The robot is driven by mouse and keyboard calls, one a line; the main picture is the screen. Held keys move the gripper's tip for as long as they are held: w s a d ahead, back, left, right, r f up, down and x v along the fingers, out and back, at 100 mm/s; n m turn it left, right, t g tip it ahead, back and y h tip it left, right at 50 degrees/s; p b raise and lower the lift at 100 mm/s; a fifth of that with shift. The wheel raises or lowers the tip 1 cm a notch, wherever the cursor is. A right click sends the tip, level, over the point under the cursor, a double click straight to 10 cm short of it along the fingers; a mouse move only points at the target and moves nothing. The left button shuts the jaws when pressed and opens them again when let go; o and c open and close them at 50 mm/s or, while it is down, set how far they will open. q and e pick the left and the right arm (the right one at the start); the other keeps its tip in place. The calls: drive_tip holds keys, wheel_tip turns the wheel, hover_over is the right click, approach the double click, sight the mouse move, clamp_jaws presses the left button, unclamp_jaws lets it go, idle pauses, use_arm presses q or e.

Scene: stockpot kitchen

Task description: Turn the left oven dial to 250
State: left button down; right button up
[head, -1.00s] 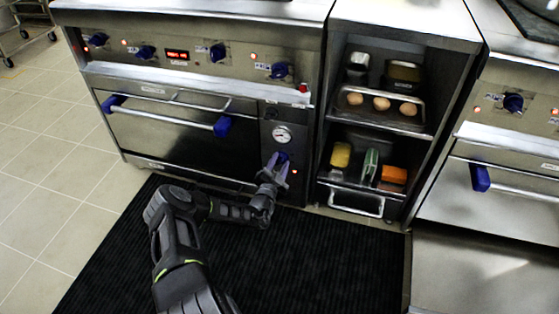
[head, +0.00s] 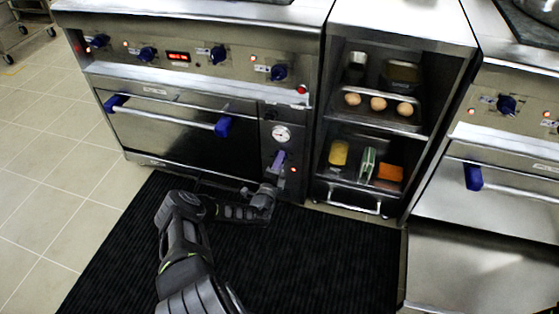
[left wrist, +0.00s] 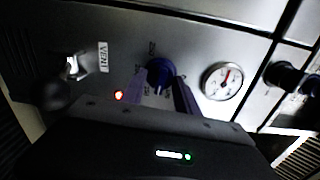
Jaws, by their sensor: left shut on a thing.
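The blue oven dial (left wrist: 160,70) is on the metal oven's side panel, with numbers partly readable around it in the left wrist view. My left gripper (left wrist: 160,84) is shut on the dial, one purple finger on each side. In the head view my left gripper (head: 278,163) is at the panel below the round gauge (head: 281,133) and largely hides the dial. The gauge also shows in the left wrist view (left wrist: 223,80). I cannot read which number the dial points at. My right gripper is not in view.
A red light (left wrist: 119,95) glows beside the dial. A VENT label (left wrist: 102,57) and metal lever are nearby. The oven door handle (head: 165,103) has blue ends. An open shelf (head: 352,185) with food stands to the right. A black mat (head: 320,265) covers the floor.

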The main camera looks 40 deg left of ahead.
use_arm(q)
drive_tip(key=m+p, duration=0.1)
drive_tip(key=m, duration=0.3)
drive_tip(key=shift+m, duration=0.3)
drive_tip(key=m+p, duration=0.2)
drive_tip(key=m, duration=0.6)
drive_tip(key=shift+a+f+p, duration=0.1)
drive_tip(key=shift+a+p, duration=0.05)
drive_tip(key=shift+p, duration=0.2)
drive_tip(key=m+p, duration=0.1)
drive_tip(key=m, duration=0.2)
drive_tip(key=shift+m, duration=0.4)
drive_tip(key=m+p, duration=0.2)
drive_tip(key=m, duration=0.4)
drive_tip(key=shift+s+a, duration=0.1)
drive_tip(key=shift+a, duration=0.05)
drive_tip(key=m+p, duration=0.1)
drive_tip(key=m, duration=0.2)
drive_tip(key=shift+m, duration=0.4)
drive_tip(key=shift+a+m+p, duration=0.1)
drive_tip(key=shift+m+p, duration=0.2)
drive_tip(key=shift+m, duration=1.2)
